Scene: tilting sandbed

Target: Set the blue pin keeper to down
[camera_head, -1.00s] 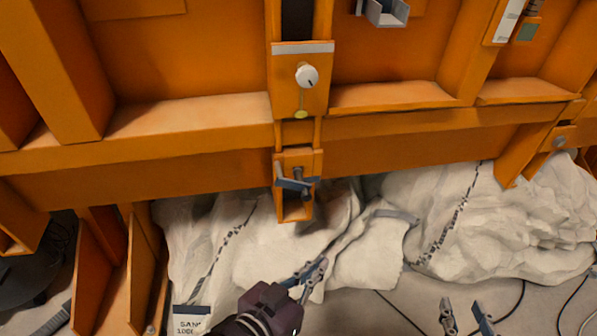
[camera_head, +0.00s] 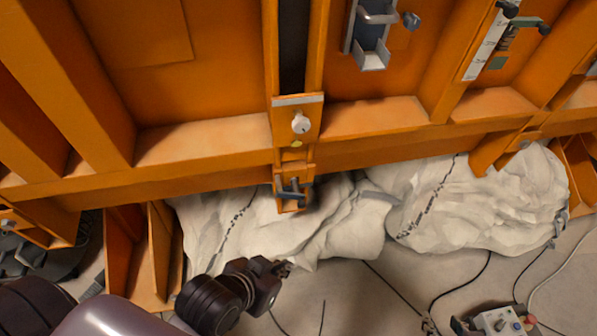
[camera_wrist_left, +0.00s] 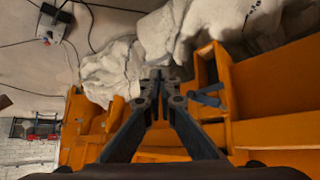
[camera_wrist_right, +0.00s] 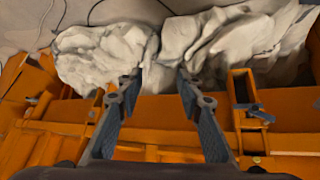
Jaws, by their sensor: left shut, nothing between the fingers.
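The blue pin keeper (camera_head: 293,192) is a small blue-grey lever on the lower orange bracket (camera_head: 292,208) under the beam. It lies roughly crosswise over the bracket, beside a dark pin. It also shows in the left wrist view (camera_wrist_left: 207,95) and in the right wrist view (camera_wrist_right: 256,112). My left gripper (camera_head: 286,268) is below the bracket, apart from the keeper. In the left wrist view its fingers (camera_wrist_left: 158,74) are shut and empty. My right gripper (camera_wrist_right: 158,76) is open and empty, with the keeper to its right in the right wrist view.
A white knob (camera_head: 300,123) sits on the plate above the bracket. A grey bracket with a blue knob (camera_head: 372,50) is higher up. A control box (camera_head: 497,321) and cables lie on the floor at right.

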